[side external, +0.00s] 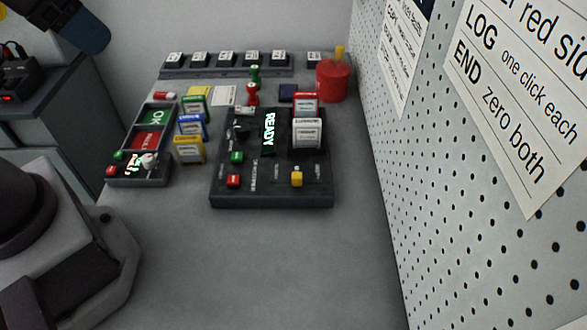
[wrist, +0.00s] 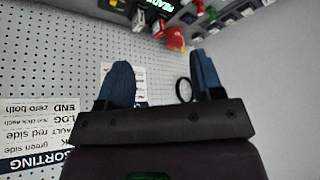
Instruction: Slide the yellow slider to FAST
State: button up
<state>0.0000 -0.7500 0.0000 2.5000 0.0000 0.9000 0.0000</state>
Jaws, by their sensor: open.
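The yellow slider (side external: 297,179) is a small yellow knob at the near right of the black control panel (side external: 272,201) in the side external view. The markings beside it are too small to read, so I cannot tell where FAST lies. My gripper (wrist: 163,78) shows in the wrist view with two blue fingers wide apart and nothing between them. It is well away from the panel, part of which shows at the top of that view with a green READY display (wrist: 153,9). The slider cannot be made out surely in the wrist view.
Green, blue and yellow blocks (side external: 189,150) and a tray (side external: 150,181) with OK and red sections stand left of the panel. A red canister (side external: 333,82) stands behind it. A pegboard wall (side external: 440,180) with signs bounds the right. The bench front is clear.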

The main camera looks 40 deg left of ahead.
dwell(0.4)
jog(key=shift+c, duration=1.2)
jog(key=n+g, duration=0.6)
jog(key=n, duration=0.3)
send_over(297, 179)
jog(key=w+a, duration=0.1)
notch_tip(297, 179, down, 18)
jog(key=f, duration=1.3)
jog(key=shift+w+a, duration=0.15)
jog(key=shift+w, duration=0.05)
